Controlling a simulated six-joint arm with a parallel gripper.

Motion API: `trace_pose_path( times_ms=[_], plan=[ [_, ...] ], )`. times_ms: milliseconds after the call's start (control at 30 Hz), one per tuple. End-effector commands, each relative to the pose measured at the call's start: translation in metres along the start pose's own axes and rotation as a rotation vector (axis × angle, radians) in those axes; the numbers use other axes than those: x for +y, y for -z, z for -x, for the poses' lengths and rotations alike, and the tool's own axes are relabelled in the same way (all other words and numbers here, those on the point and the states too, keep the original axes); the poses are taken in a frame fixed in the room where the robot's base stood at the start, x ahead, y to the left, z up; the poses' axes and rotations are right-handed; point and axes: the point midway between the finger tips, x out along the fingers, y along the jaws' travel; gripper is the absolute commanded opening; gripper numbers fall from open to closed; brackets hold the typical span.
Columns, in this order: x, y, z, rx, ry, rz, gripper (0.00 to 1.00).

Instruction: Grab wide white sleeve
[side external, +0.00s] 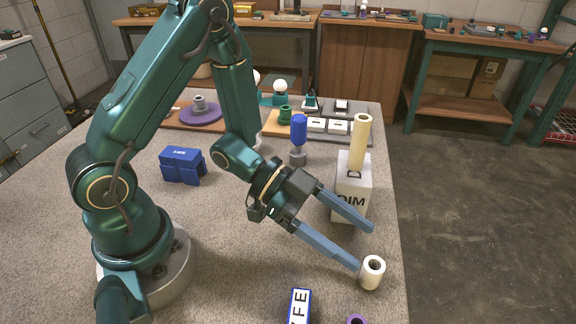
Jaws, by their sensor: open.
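The wide white sleeve (371,275) is a short, thick-walled hollow cylinder. It stands upright on the speckled table near its right edge. My gripper (365,249) is open, with its two long blue-grey fingers spread and pointing right and downward. The tip of the nearer finger is right beside the sleeve's upper left side; I cannot tell if they touch. The farther finger ends above and behind the sleeve in the picture. Nothing is between the fingers.
A white box marked DIM (345,200) with a tall cream tube (360,140) stands behind the fingers. A blue lettered block (299,306) and a purple ring (357,320) are at the front. A blue-topped part (298,130) and blue block (182,165) stand farther back.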

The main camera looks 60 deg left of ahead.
Motion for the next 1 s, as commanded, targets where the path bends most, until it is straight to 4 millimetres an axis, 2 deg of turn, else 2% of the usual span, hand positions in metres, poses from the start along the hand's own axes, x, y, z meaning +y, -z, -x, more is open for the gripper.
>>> trace_pose_path(
  times_ms=[100,233,700,1000],
  plan=[
    [0.000,-0.016,-0.007,-0.001,-0.002,0.004,0.76],
    [0.000,-0.022,-0.010,-0.001,-0.001,-0.003,0.76],
    [0.000,-0.023,-0.056,0.000,-0.003,-0.007,0.76],
    [-0.001,-0.023,-0.061,-0.001,0.001,-0.005,0.76]
  ],
)
